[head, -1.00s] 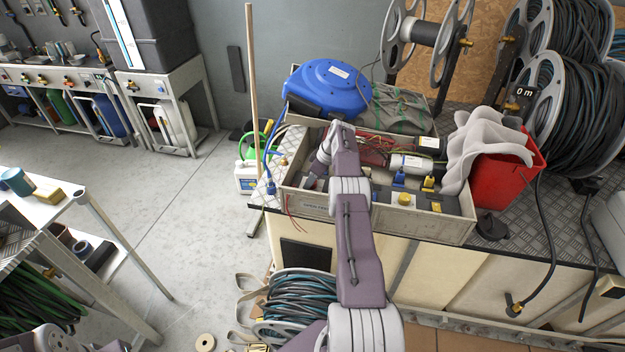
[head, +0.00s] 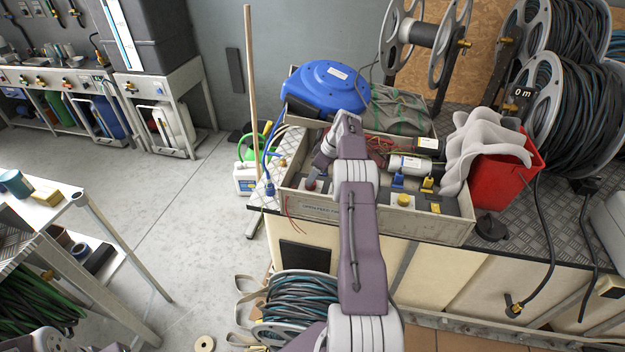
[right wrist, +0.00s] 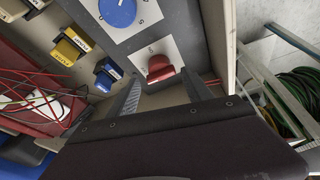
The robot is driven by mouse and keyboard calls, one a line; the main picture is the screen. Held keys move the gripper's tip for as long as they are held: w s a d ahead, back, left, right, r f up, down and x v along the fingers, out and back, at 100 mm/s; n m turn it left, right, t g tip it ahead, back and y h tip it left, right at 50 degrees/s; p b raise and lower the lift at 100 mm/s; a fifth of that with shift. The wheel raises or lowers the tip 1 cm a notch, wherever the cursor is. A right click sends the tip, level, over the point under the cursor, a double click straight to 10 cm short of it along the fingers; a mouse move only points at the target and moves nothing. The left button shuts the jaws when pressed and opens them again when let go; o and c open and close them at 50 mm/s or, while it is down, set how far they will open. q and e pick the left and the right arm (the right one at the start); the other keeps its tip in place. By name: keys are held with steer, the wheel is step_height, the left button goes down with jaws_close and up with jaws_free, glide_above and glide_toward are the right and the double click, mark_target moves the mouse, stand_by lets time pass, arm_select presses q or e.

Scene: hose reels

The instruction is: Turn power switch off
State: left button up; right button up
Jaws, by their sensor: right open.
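A red switch knob (right wrist: 160,67) sits on a white plate on a dark grey panel in the right wrist view. My right gripper (right wrist: 164,92) is open, its two fingers pointing at the red knob from just below it in that picture, one to each side. I cannot tell whether they touch it. In the head view my right gripper (head: 314,175) reaches down into the left end of the grey box (head: 330,212) on the bench. Its jaws are small there and the arm hides part of the box. My left gripper is not in view.
A blue dial (right wrist: 118,12) is beside the red knob, with yellow (right wrist: 70,46) and blue (right wrist: 107,75) connectors nearby. A blue reel (head: 328,87) stands behind the box and a red bucket (head: 505,170) to its right.

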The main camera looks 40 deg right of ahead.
steer(key=v, duration=0.4)
steer(key=shift+s+r, duration=0.15)
steer(key=shift+r, duration=0.2)
